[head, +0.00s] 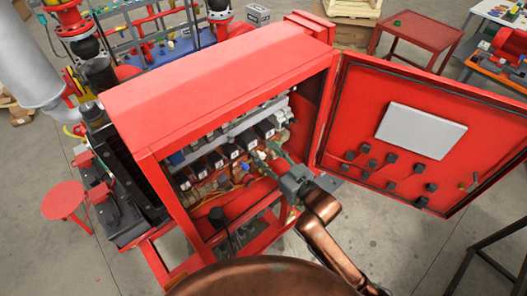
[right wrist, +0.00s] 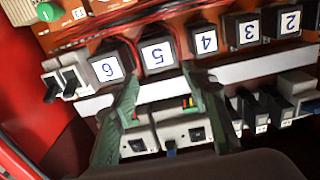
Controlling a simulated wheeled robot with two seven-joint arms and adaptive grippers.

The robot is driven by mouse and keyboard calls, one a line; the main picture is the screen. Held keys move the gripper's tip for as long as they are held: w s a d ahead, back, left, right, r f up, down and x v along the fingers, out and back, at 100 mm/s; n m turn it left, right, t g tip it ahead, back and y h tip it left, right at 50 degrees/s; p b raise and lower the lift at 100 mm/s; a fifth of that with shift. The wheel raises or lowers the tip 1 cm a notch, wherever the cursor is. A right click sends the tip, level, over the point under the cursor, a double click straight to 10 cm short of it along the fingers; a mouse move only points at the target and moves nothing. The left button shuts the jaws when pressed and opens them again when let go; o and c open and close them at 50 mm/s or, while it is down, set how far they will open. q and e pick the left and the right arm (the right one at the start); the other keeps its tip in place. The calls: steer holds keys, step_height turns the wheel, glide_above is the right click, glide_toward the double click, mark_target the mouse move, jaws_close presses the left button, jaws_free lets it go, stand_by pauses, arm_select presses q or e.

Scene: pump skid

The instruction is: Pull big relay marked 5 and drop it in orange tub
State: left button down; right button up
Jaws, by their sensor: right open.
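The big relay marked 5 (right wrist: 157,53) is a dark block with a white label, seated in a row in the red cabinet, between the relays marked 6 (right wrist: 107,68) and 4 (right wrist: 205,41). In the head view the row shows inside the cabinet, with relay 5 (head: 252,143) near its right end. My right gripper (right wrist: 159,75) is open and empty, its green fingertips just short of relay 5, one toward each side of it. It also shows in the head view (head: 267,153), reaching in from the right. My left gripper is not in view. I cannot make out an orange tub.
The cabinet door (head: 345,125) stands open to the right. Grey rail devices (right wrist: 168,132) lie below the relays in the wrist view, between the fingers. A green button (right wrist: 45,12) is at the corner. A red table (head: 420,37) stands behind.

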mark_target(253, 141)
steer(key=shift+w+a+r, duration=0.25)
steer(key=shift+a, duration=0.05)
steer(key=shift+p+x, duration=1.1)
steer(key=shift+x, duration=2.4)
steer(key=shift+f, duration=0.15)
steer(key=shift+c, duration=0.4)
steer(key=c, duration=0.8)
steer(key=o, duration=0.6)
steer(key=c, duration=0.5)
steer(key=shift+p+v, duration=0.65)
steer(key=shift+v, duration=1)
steer(key=shift+c, duration=0.2)
steer(key=shift+p+v, duration=0.7)
steer(key=shift+v, duration=0.9)
